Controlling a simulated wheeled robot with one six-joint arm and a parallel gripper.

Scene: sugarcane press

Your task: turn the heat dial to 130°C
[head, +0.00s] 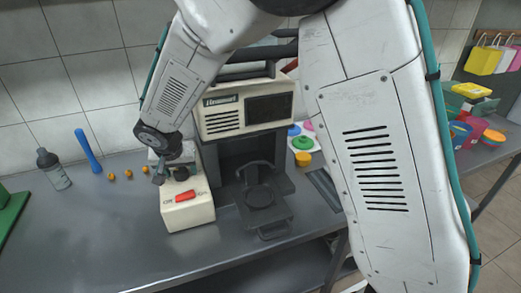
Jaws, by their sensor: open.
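A beige and black machine (243,110) stands on the grey counter against the tiled wall. A cream box (188,214) with a red switch (187,196) sits at its lower left front. My gripper (168,178) points down at the back of this box, left of the machine's dark column. It is open. The fingers are small and dark here, and I cannot tell whether they touch anything. I cannot make out the heat dial or its marks; my gripper covers the area behind the red switch.
A black cup holder (260,197) juts forward right of the box. A blue stick (88,150), a grey bottle (53,169) and several small orange pieces (128,174) are at the left. A yellow lid (303,159) lies right of the machine. My arm hides much of the right side.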

